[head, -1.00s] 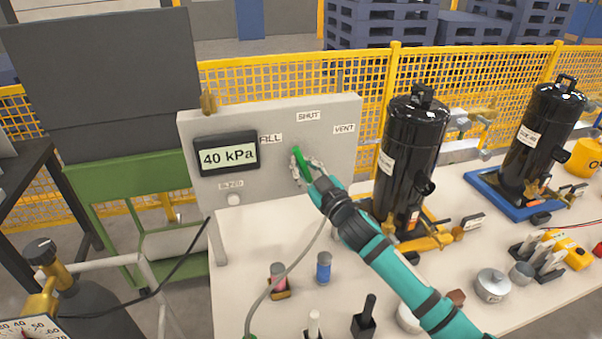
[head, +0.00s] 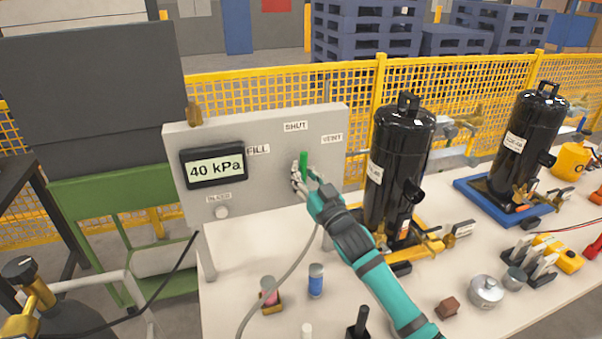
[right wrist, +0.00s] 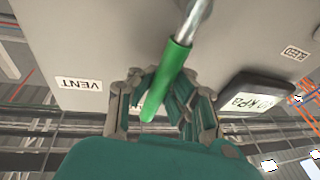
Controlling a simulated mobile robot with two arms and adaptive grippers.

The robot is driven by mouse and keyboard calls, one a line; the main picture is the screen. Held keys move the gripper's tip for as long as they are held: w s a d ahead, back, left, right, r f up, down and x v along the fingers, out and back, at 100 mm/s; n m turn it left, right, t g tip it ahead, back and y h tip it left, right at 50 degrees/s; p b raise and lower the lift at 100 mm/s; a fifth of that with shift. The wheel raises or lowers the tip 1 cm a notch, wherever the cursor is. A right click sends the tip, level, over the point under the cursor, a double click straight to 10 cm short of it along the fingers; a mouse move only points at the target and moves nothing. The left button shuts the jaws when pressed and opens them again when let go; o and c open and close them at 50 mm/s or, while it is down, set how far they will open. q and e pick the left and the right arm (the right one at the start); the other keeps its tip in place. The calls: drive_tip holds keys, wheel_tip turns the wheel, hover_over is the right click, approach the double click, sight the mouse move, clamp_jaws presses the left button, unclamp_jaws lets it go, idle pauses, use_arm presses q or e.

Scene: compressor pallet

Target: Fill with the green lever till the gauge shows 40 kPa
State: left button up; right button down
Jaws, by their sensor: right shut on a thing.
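The grey panel (head: 255,190) carries a gauge (head: 215,167) that reads 40 kPa, with the labels FILL, SHUT and VENT around the lever. The green lever (head: 303,164) stands nearly upright, pointing towards SHUT. My right gripper (head: 301,181) is at the lever and shut on it. In the right wrist view the green lever grip (right wrist: 166,82) lies between the fingers of my right gripper (right wrist: 160,100), and part of the gauge (right wrist: 262,93) shows at right. My left gripper is out of view.
A black compressor (head: 398,165) stands just right of my right arm, another (head: 523,145) on a blue tray farther right. A blue cylinder (head: 315,280) and other small parts are on the white table (head: 240,255). A yellow mesh fence (head: 260,97) runs behind.

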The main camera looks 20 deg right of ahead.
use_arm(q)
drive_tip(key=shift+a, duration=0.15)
use_arm(e)
drive_tip(key=shift+s+a+f, duration=0.1)
drive_tip(key=shift+a+f, duration=0.1)
drive_tip(key=shift+f, duration=0.3)
drive_tip(key=c, duration=1.7)
unclamp_jaws()
drive_tip(key=shift+c, duration=0.2)
drive_tip(key=o, duration=0.4)
drive_tip(key=shift+s+r, duration=0.25)
drive_tip(key=shift+r, duration=0.1)
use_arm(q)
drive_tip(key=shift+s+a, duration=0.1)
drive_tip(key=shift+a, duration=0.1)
use_arm(e)
drive_tip(key=shift+o, duration=0.5)
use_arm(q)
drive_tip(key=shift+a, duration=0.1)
use_arm(e)
drive_tip(key=shift+w+d, duration=0.1)
drive_tip(key=shift+w, duration=0.05)
drive_tip(key=v, duration=1.2)
